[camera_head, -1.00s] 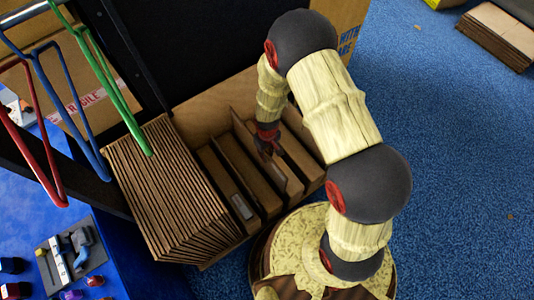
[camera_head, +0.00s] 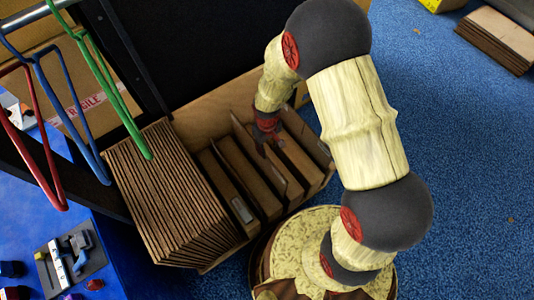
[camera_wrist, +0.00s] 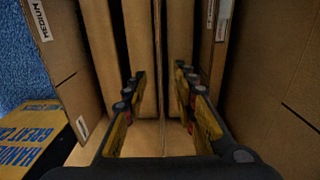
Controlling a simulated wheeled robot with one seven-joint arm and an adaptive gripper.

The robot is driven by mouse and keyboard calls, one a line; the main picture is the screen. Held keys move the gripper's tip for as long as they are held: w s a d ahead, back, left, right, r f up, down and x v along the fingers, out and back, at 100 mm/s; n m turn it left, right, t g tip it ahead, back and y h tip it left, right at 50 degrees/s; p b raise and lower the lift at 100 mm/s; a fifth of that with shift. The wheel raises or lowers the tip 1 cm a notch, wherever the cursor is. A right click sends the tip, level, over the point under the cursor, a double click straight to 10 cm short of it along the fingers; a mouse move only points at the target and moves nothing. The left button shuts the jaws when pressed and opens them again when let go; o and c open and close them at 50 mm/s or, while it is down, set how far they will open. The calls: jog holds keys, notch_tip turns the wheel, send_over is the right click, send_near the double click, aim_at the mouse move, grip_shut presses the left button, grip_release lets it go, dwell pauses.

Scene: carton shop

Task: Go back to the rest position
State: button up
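My gripper (camera_wrist: 160,82) is open in the wrist view. Its two fingers stand apart, with upright cardboard panels (camera_wrist: 138,40) ahead of and between them. I see nothing clamped between the fingers. In the head view my gripper (camera_head: 264,138) is small and dark, over the slots of a cardboard bin (camera_head: 200,122) of upright panels. The exact gap from the fingertips to the panels is hard to tell.
A stack of brown flat cartons (camera_head: 170,190) stands left of the slots. Red, blue and green hooks (camera_head: 95,80) hang at the upper left. A blue table (camera_head: 120,260) holds small tools. Blue floor (camera_head: 470,180) lies open at right.

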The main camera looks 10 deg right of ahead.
jog(key=shift+r, duration=1.75)
jog(key=s+g, duration=0.2)
jog(key=s, duration=0.3)
jog(key=s+d+r+m+t+p, duration=0.1)
jog(key=s+d+r+t+p, duration=0.1)
jog(key=r, duration=1.2)
jog(key=s+d+r+m+t+p, duration=0.2)
jog(key=s+r, duration=0.3)
jog(key=r, duration=1)
jog(key=s+d+r+m+t+p, duration=0.1)
jog(key=s+d+r+t+p, duration=0.2)
jog(key=r, duration=1.1)
jog(key=shift+s+d+r+m+t, duration=0.2)
jog(key=shift+s+d+m+t, duration=0.15)
jog(key=shift+s, duration=0.3)
